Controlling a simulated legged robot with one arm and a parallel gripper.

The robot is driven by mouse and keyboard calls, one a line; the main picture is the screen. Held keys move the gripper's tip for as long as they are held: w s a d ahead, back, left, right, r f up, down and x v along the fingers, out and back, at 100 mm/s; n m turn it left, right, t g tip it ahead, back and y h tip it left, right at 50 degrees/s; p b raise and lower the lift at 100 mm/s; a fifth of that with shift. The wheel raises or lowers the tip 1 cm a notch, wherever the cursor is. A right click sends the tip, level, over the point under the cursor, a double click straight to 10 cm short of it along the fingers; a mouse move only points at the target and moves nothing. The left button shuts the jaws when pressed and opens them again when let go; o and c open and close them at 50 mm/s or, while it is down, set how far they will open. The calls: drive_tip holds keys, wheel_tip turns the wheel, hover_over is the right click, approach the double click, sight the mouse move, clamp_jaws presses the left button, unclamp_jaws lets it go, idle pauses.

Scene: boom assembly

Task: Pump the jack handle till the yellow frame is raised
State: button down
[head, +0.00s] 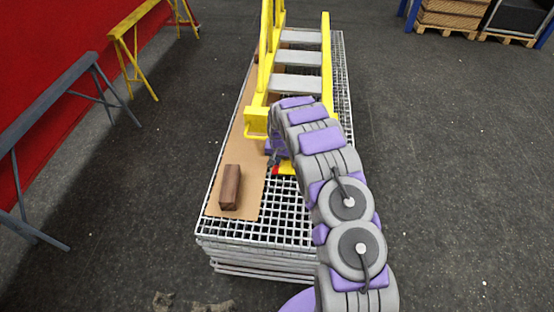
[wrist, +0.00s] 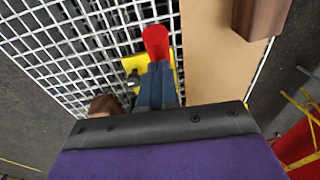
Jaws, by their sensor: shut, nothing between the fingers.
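The yellow frame (head: 327,70) with grey cross plates stands on a metal grating, its far part cut off by the top edge of the head view. The jack shows as a yellow body (head: 287,168) low on the grating, partly hidden by my arm. A red rounded end (wrist: 155,38), apparently of the jack handle, lies just beyond my fingertips in the wrist view. My gripper (wrist: 157,72) is shut and empty, with its fingers over the yellow jack (wrist: 177,70). In the head view my gripper (head: 275,158) is beside the jack. I cannot tell whether the fingers touch the red end.
A brown block (head: 230,187) rests on a cardboard sheet (head: 250,195) over the grating (head: 290,215). Yellow (head: 133,50) and grey (head: 62,85) trestles stand at left by a red wall. Pallets (head: 452,15) sit far right. The floor at right is clear.

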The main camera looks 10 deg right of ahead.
drive_tip(key=shift+s+a+f+t, duration=0.15)
drive_tip(key=shift+s+f+t, duration=0.2)
drive_tip(key=shift+s+f, duration=0.15)
drive_tip(key=shift+s+a+f+t, duration=0.15)
drive_tip(key=shift+s+f+t, duration=0.25)
drive_tip(key=shift+f, duration=0.2)
drive_tip(key=shift+s+a+f+b, duration=0.15)
drive_tip(key=shift+s+f, duration=0.25)
drive_tip(key=shift+f, duration=0.95)
drive_tip(key=shift+s+a+f+b, duration=0.15)
drive_tip(key=shift+s+f, duration=0.3)
drive_tip(key=shift+f, duration=0.9)
drive_tip(key=shift+s+a+f+b, duration=0.15)
drive_tip(key=shift+s+f, duration=0.25)
drive_tip(key=shift+f, duration=0.95)
drive_tip(key=shift+d+f+h, duration=0.1)
drive_tip(key=shift+h, duration=0.2)
drive_tip(key=s+a+r+p, duration=0.1)
drive_tip(key=s+r+p, duration=0.3)
drive_tip(key=s+r, duration=0.3)
drive_tip(key=v, duration=0.4)
drive_tip(key=shift+w+r, duration=0.25)
drive_tip(key=shift+w, duration=0.1)
